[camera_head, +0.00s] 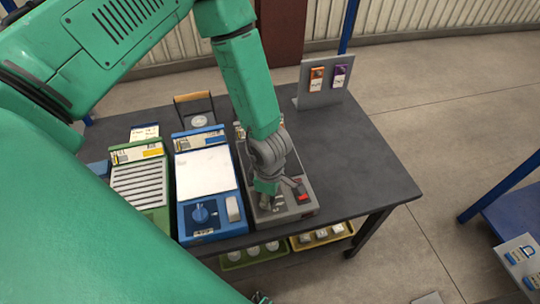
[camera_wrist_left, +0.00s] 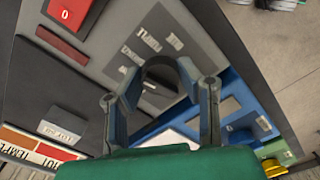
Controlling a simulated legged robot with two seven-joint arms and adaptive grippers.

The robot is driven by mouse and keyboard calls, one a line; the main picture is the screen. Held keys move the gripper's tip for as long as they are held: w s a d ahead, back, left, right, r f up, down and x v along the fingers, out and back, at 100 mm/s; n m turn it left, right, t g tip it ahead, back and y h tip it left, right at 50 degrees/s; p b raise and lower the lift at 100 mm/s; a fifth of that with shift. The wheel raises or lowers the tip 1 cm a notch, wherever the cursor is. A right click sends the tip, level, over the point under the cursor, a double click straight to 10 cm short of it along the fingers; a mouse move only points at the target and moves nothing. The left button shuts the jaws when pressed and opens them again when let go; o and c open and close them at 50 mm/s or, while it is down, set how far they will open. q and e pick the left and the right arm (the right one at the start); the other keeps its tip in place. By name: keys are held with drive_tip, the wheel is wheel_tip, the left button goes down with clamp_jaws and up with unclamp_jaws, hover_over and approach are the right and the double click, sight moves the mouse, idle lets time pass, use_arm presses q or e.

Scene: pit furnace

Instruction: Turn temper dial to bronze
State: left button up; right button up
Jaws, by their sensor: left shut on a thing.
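The grey temper unit (camera_head: 295,207) stands at the front of the dark table. Its red switch (camera_head: 304,198) is at the right; the switch also shows at the upper left of the wrist view (camera_wrist_left: 68,12). My left gripper (camera_head: 266,190) reaches down to the unit's front panel and hides the dial in the head view. In the wrist view, my left gripper (camera_wrist_left: 162,84) is shut with its fingers on either side of the dark dial (camera_wrist_left: 158,64). Printed labels sit around the dial, but I cannot tell which one it points to.
A blue unit (camera_head: 210,232) with a dial of its own stands close on the left, and a green unit (camera_head: 142,183) beyond it. Yellow (camera_head: 322,240) and green trays lie below the front edge. A sign stand (camera_head: 322,84) is at the back. The table's right side is clear.

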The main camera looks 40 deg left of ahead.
use_arm(q)
drive_tip(key=shift+w+a+r, duration=0.1)
drive_tip(key=shift+w, duration=0.1)
idle(0.3)
drive_tip(key=o, duration=1.1)
drive_tip(key=shift+o, duration=0.2)
drive_tip(key=shift+s, duration=0.1)
drive_tip(key=shift+r, duration=0.35)
wheel_tip(320, 180, up, 11)
